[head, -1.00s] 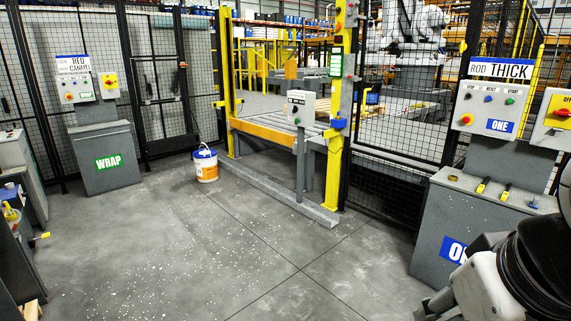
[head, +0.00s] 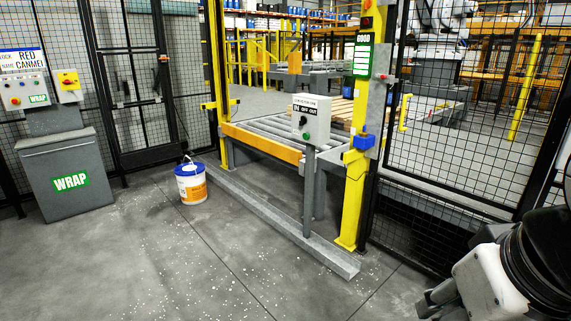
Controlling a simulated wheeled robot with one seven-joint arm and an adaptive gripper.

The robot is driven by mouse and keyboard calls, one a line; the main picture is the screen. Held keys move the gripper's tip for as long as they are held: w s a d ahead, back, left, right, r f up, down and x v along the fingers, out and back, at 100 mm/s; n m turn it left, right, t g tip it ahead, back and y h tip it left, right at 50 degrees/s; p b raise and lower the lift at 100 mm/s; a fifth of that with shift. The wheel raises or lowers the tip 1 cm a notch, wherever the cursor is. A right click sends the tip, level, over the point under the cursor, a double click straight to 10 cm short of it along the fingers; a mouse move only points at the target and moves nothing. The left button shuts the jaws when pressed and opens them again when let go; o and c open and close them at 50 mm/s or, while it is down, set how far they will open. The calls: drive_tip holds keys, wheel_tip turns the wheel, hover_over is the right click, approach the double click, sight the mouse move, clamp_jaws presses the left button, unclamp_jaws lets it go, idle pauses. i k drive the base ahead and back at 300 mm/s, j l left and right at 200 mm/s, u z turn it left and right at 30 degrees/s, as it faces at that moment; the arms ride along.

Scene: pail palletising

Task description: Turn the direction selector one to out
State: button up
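The direction selector box (head: 311,118) is a light grey panel on a grey post in front of the roller conveyor. Its label reads something like in, off, out. A dark knob sits in its middle and a green button below it; the knob's setting is too small to read. My gripper (head: 428,306) shows at the bottom right, far to the right of and nearer than the box. It touches nothing that I can see. Its fingers are partly cut off by the frame edge, so whether they are open is unclear.
A yellow-framed gate (head: 355,195) stands around the conveyor (head: 270,140), with a metal floor rail (head: 290,230) in front. A white and orange pail (head: 191,188) with a blue lid stands left of it. The WRAP console (head: 68,180) is at far left.

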sight(302, 120)
drive_tip(key=i, duration=2.5)
drive_tip(key=i+z, duration=0.2)
drive_tip(key=i, duration=0.15)
drive_tip(key=i+j+z, duration=0.15)
drive_tip(key=i, duration=0.25)
